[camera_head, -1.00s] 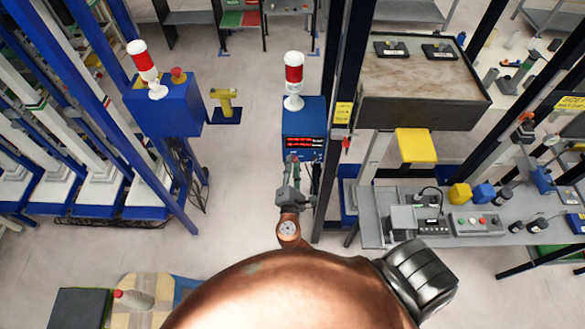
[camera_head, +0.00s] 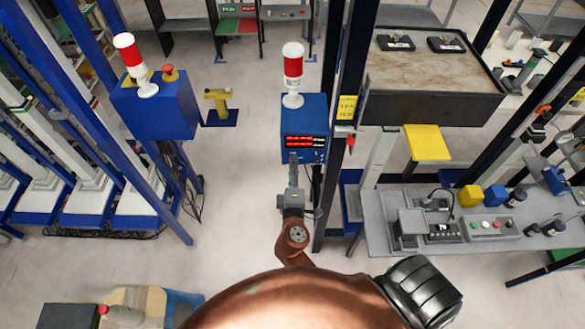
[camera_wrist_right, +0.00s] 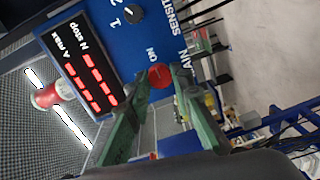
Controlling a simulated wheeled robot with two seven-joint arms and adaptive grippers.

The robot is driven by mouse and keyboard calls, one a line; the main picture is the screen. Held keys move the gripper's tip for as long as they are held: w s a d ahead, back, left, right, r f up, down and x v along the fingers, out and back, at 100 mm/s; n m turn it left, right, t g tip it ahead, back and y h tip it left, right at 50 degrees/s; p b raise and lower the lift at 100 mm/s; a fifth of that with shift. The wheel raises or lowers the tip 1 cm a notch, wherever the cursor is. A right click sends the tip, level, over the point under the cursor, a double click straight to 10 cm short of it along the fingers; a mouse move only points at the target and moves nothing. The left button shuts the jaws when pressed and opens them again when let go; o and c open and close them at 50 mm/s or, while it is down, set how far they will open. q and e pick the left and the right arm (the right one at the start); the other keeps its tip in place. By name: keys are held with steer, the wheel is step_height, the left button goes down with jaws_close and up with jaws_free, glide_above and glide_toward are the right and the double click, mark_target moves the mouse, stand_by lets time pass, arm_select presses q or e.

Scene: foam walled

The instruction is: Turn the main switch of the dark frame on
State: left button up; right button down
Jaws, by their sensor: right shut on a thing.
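A blue control box (camera_head: 303,112) with a red lit display (camera_head: 304,141) stands beside the dark frame post (camera_head: 345,80). In the right wrist view the box's blue face (camera_wrist_right: 100,30) shows a red round main switch (camera_wrist_right: 160,74) beside the lettering "ON" and partly visible "AIN". My right gripper (camera_head: 293,163) reaches the lower front of the box. In the wrist view its green-grey fingers (camera_wrist_right: 163,86) lie on both sides of the red switch, shut on it. The switch's exact turn angle is hard to tell. My left gripper is not in view.
A red-white signal lamp (camera_head: 293,72) stands on the box. Another blue box (camera_head: 160,108) with a red button is at the left. A grey bench (camera_head: 375,215) with devices is at the right. A yellow stand (camera_head: 219,105) and open floor lie between.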

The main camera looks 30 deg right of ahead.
steer(key=shift+m, duration=0.3)
stand_by(0.4)
steer(key=c, duration=1.7)
jaws_free()
steer(key=shift+s, duration=0.15)
steer(key=v, duration=1.1)
steer(key=shift+s+a, duration=0.2)
steer(key=shift+s, duration=0.15)
